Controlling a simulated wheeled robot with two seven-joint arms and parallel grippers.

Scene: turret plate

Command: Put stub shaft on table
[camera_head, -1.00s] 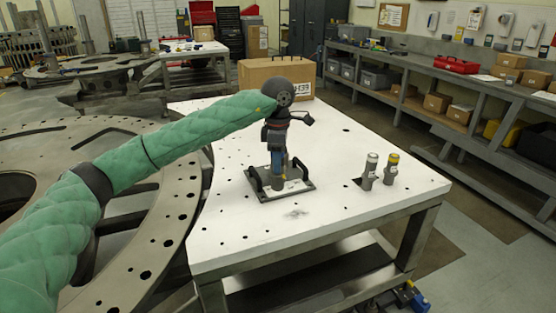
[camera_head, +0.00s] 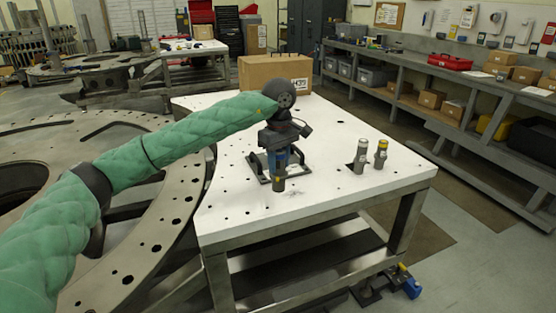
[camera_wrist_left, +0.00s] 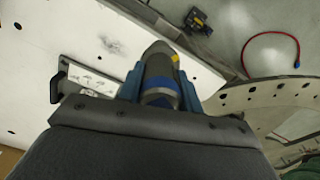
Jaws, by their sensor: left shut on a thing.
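My left gripper (camera_head: 277,159) is shut on a dark grey stub shaft (camera_head: 279,184), which hangs roughly upright below the fingers. In the left wrist view the blue fingers (camera_wrist_left: 161,93) clasp the shaft (camera_wrist_left: 160,63), which has a yellow mark. In the head view the shaft covers part of the dark plate with black handles (camera_head: 254,166) and its lower end shows in front of it. I cannot tell whether that end touches the white table (camera_head: 330,198). My right gripper is not in view.
Two grey cylinders stand on the table's right, one plain-topped (camera_head: 361,156) and one yellow-topped (camera_head: 380,154). A cardboard box (camera_head: 268,73) stands at the back. The table's front is clear. A large drilled ring (camera_head: 170,215) lies left of the table.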

